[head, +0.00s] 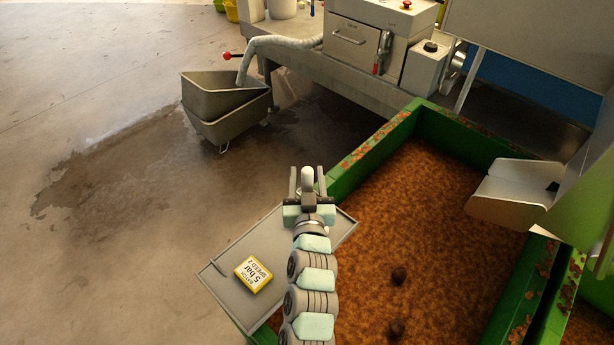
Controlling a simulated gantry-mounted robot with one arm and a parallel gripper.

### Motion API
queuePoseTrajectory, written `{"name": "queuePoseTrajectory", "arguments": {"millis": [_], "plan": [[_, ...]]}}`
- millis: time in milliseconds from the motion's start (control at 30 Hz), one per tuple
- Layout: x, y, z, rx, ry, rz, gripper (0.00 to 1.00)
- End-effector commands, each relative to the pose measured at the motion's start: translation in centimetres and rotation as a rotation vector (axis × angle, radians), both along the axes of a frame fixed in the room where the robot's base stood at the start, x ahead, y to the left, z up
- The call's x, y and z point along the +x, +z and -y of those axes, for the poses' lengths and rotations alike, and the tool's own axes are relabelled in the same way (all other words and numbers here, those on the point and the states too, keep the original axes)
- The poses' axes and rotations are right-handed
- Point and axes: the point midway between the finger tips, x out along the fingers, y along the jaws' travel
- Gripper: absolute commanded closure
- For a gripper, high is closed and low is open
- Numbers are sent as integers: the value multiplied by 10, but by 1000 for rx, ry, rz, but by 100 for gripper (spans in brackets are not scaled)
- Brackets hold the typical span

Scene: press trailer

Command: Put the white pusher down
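The white pusher (308,175) is a small pale piece with a rounded top. It shows between the two fingers of my gripper (308,183). The fingers stand one on each side of it, and its lower part is hidden by the dark gripper body. It appears held in the air near the far end of the grey tray (225,271), by the trough's green rim. The exact contact of the fingers is too small to see.
A yellow-edged card (254,274) reading "5 bar" lies on the tray. The green trough (370,150) holds brown pulp (420,210) with two dark lumps. Grey bins (225,105) stand on the wet floor. A metal chute (513,192) juts in at right.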

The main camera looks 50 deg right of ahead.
Motion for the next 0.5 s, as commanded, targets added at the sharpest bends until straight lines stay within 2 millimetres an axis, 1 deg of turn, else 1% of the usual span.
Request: {"name": "queuePoseTrajectory", "arguments": {"millis": [167, 500], "plan": [[-14, 2, -14, 1, 1, 1, 54], [-61, 4, -59, 0, 2, 0, 54]]}}
